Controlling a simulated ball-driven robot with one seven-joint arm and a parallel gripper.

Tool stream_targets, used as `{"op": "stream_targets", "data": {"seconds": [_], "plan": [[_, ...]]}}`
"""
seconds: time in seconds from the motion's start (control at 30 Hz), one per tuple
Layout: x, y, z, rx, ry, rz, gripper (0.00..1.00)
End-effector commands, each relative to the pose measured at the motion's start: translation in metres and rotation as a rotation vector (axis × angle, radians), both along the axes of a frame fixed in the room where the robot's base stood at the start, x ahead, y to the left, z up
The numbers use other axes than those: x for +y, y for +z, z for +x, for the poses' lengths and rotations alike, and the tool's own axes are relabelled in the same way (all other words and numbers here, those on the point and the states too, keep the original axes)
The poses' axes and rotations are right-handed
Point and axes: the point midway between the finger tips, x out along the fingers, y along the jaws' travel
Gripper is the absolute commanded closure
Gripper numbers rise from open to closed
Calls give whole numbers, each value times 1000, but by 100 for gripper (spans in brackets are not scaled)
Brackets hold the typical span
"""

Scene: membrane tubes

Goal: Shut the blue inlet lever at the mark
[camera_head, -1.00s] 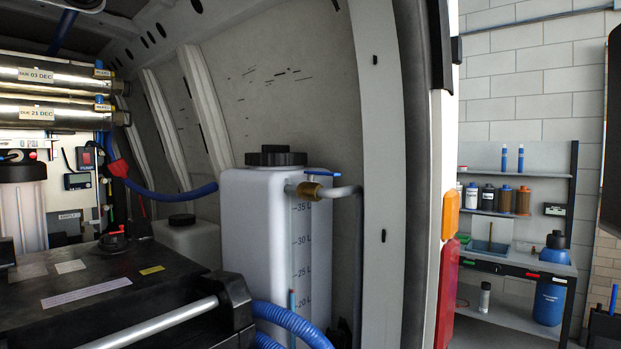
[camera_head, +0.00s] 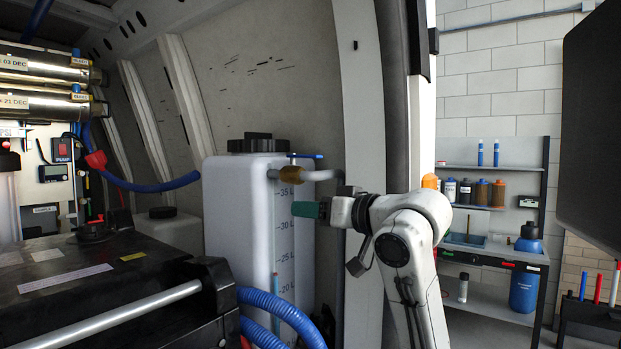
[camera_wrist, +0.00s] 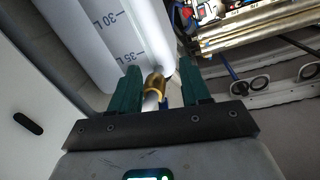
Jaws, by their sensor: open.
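The blue inlet lever (camera_head: 306,156) lies roughly level above the brass valve (camera_head: 291,175) on the grey inlet pipe (camera_head: 322,175). The pipe meets the white tank (camera_head: 236,215), marked from 20 L to 35 L. A clear sight tube on its front shows blue (camera_head: 276,283) up to between 20 L and 25 L. My gripper (camera_head: 298,209), with green fingers, is just below and near the valve. In the wrist view, my gripper (camera_wrist: 161,80) is open, with the brass valve (camera_wrist: 154,83) between its fingers. A blue sliver, probably the lever (camera_wrist: 166,102), shows there, mostly hidden.
A blue ribbed hose (camera_head: 283,312) curves past the tank's foot. A black box (camera_head: 90,280) with a metal bar (camera_head: 125,316) stands at front left. The van's door pillar (camera_head: 372,120) rises right of the tank. A shelf bench (camera_head: 490,250) stands outside.

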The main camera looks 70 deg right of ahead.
Motion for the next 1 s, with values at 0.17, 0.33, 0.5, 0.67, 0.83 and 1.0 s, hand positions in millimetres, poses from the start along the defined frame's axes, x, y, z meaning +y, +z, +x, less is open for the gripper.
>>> {"op": "stream_targets", "data": {"seconds": [0.17,0.33,0.5,0.67,0.83,1.0], "plan": [[-7,68,-49,-19,-50,-146,53],[-3,95,-69,0,-69,-211,53],[-2,102,-71,9,-73,-223,53],[-10,102,-53,9,-71,-222,53],[-22,103,-24,10,-71,-223,53],[-34,102,2,9,-72,-223,53]]}}
